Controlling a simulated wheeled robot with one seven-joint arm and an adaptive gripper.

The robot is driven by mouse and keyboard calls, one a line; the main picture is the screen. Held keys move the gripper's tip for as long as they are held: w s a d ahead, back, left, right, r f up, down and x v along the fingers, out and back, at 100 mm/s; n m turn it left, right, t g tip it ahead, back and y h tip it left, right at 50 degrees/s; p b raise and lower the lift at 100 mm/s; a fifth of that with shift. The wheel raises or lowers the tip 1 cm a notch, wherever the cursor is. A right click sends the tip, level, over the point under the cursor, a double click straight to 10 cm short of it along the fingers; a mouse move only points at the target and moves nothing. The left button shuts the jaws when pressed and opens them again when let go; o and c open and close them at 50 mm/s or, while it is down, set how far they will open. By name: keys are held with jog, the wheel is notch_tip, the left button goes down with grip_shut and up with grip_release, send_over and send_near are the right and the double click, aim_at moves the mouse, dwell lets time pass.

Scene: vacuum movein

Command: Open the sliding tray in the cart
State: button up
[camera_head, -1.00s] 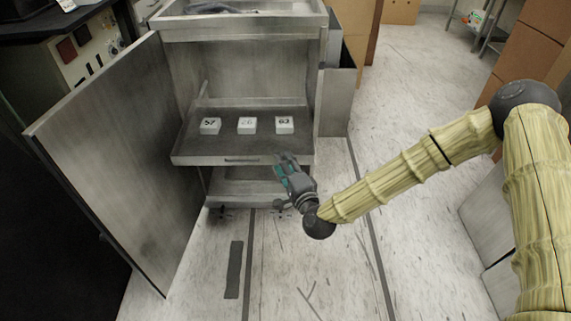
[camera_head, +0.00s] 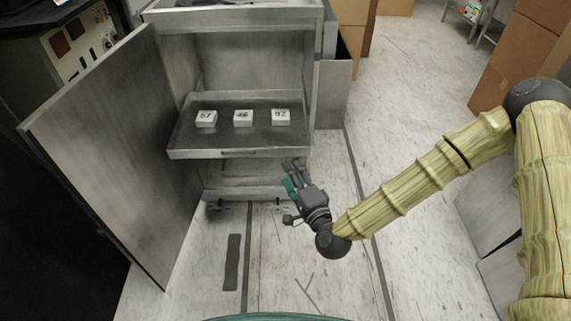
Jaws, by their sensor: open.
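The metal cart (camera_head: 235,22) stands upper left of centre with its door (camera_head: 105,160) swung wide open to the left. Its sliding tray (camera_head: 240,153) sticks out of the front of the cart, with a small handle (camera_head: 239,153) on its front face. My gripper (camera_head: 291,174) is open and empty, just in front of and below the tray's front right corner, and looks apart from the tray.
A lower shelf (camera_head: 245,192) lies under the tray. A grey bin (camera_head: 333,95) stands right of the cart and cardboard boxes (camera_head: 530,60) at the far right. A dark instrument bench (camera_head: 60,25) is at upper left. The floor in front of the cart is clear.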

jog(key=shift+v, duration=1.85)
jog(key=s+d+f+n+g+h, duration=0.1)
jog(key=s+d+f+n+g, duration=0.3)
jog(key=s+f, duration=0.5)
jog(key=s+d+f+n+g+h, duration=0.2)
jog(key=s+f+n+g, duration=0.4)
jog(key=f, duration=0.5)
jog(key=s+d+f+n+g+h, duration=0.1)
jog(key=s+d+f+g+h, duration=0.2)
jog(key=s+d, duration=0.55)
jog(key=s+d+f+n+g+h, duration=0.1)
jog(key=s+d+f+g+h, duration=0.15)
jog(key=s+d, duration=0.55)
notch_tip(320, 180, up, 28)
jog(key=d+p, duration=0.1)
jog(key=p, duration=2.7)
jog(key=shift+w+d+p, duration=0.15)
jog(key=shift+d+p, duration=0.15)
jog(key=shift+d, duration=0.1)
